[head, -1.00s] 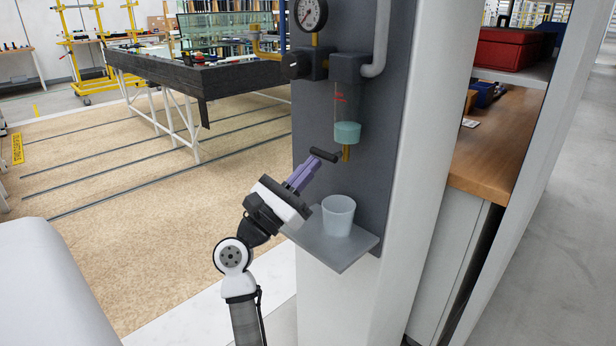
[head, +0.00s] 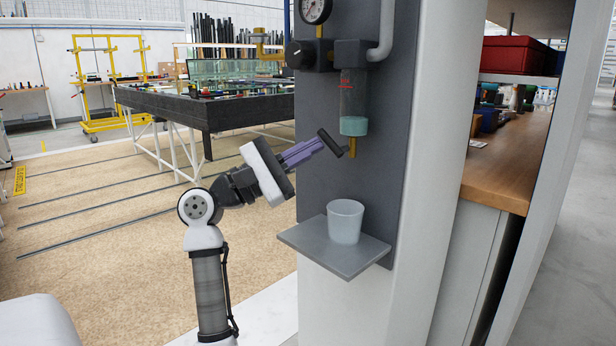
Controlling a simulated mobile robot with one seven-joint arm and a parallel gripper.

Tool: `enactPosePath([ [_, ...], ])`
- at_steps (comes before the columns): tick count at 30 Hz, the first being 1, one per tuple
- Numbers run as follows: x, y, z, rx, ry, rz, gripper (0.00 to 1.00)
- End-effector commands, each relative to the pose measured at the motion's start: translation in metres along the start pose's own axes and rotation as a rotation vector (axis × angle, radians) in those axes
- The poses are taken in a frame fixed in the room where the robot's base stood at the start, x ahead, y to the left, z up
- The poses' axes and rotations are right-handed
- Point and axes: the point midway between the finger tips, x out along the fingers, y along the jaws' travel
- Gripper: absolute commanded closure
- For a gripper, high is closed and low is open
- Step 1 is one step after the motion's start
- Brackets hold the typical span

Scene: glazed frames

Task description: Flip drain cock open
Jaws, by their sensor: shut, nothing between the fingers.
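The drain cock's brass stem (head: 352,147) hangs under a clear bowl holding pale green liquid (head: 354,126). A black bar (head: 328,140), which looks like the cock's lever, slants from upper left down toward the stem. My gripper (head: 320,144) has purple fingers, shut with nothing between them. It comes from the lower left, and its tips appear to touch the bar's left side; exact contact is hard to tell. The bar partly hides the fingertips. A translucent white cup (head: 345,221) stands upright below the cock.
The cup stands on a small grey shelf (head: 300,240) on the dark grey panel (head: 400,120). A gauge (head: 316,9) and pipe (head: 386,40) are above. A white column stands right. A dark-edged table (head: 240,112) is behind on the left, with open floor before it.

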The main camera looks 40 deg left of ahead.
Motion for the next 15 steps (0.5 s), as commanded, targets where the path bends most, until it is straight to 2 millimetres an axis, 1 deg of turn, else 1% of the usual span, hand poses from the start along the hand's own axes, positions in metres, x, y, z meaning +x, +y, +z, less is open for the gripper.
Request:
enactPosePath([
  [15, 0.013, 0.014, 0.018, 0.402, 0.0, -0.272, 1.0],
])
